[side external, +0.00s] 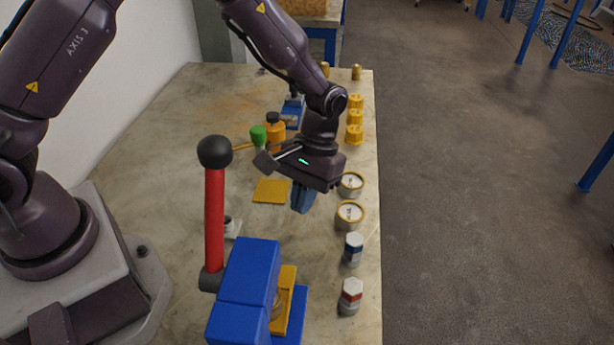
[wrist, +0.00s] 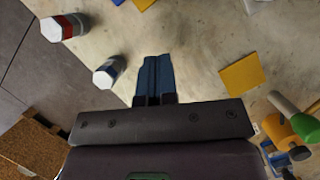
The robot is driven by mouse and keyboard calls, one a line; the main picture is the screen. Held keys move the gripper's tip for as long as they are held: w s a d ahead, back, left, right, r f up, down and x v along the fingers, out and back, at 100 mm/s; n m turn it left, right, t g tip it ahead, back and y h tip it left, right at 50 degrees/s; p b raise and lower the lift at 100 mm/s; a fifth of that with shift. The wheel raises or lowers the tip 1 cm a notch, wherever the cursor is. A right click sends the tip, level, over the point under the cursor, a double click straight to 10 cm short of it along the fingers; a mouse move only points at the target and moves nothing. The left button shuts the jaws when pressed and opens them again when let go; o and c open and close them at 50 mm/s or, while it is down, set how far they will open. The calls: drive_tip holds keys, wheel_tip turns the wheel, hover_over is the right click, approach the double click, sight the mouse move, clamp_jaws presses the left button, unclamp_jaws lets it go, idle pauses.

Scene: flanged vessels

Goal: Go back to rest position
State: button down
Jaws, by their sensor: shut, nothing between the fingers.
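My gripper (side external: 303,197) hangs over the middle of the table, its blue fingers pointing down. In the wrist view the fingers (wrist: 154,76) are together with nothing between them. My gripper is above the stone-coloured table (side external: 180,135), left of the two round gold-rimmed containers (side external: 350,215) in the side view. The gap between the fingertips and the table top is hard to judge.
A blue press with a tall red lever (side external: 214,215) stands in front. Two hexagonal-topped vessels (side external: 350,296) and several yellow parts (side external: 355,134) line the right edge. A yellow plate (side external: 271,190) lies left of my gripper. An orange bottle (side external: 275,132) stands behind.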

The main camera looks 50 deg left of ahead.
drive_tip(key=s+a+r+m+t, duration=0.1)
drive_tip(key=s+a+r+t, duration=0.2)
drive_tip(key=s+r, duration=0.2)
drive_tip(key=s+a+r+m+t+y, duration=0.1)
drive_tip(key=s+a+r+t, duration=0.2)
drive_tip(key=r, duration=0.9)
drive_tip(key=s+a+r+m+t, duration=0.1)
drive_tip(key=s+a+r+t, duration=0.2)
drive_tip(key=s+r, duration=0.4)
drive_tip(key=shift+s+a+r+m+t, duration=0.3)
drive_tip(key=shift+s+a+r+t, duration=0.1)
drive_tip(key=shift+a+r, duration=0.3)
